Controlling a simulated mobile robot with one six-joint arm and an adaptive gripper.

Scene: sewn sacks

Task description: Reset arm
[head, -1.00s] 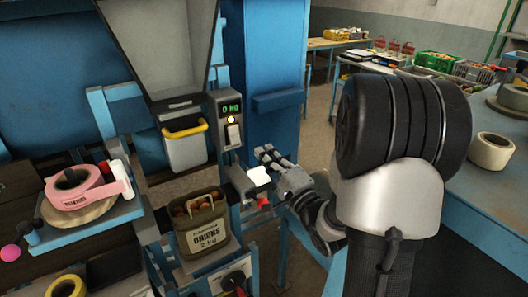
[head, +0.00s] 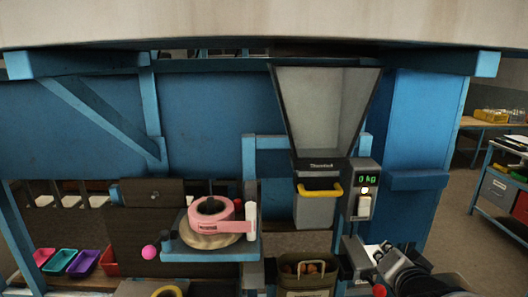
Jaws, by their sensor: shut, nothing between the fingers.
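My gripper (head: 358,250) shows at the bottom right of the head view. It is shut with nothing held, and its fingers point up and left, beside the scale column and below the display. My dark arm link runs from it out of the bottom edge. An olive onion sack (head: 306,289) stands open to the left of the gripper and apart from it, with onions showing at its mouth. The lower part of the sack is cut off by the frame.
A grey hopper (head: 325,110) with a yellow-handled chute (head: 318,190) hangs above the sack. A display (head: 366,180) reads 0 kg. A pink tape roll (head: 211,214) sits on a blue shelf at left. Coloured trays (head: 60,261) lie far left. Floor is open at right.

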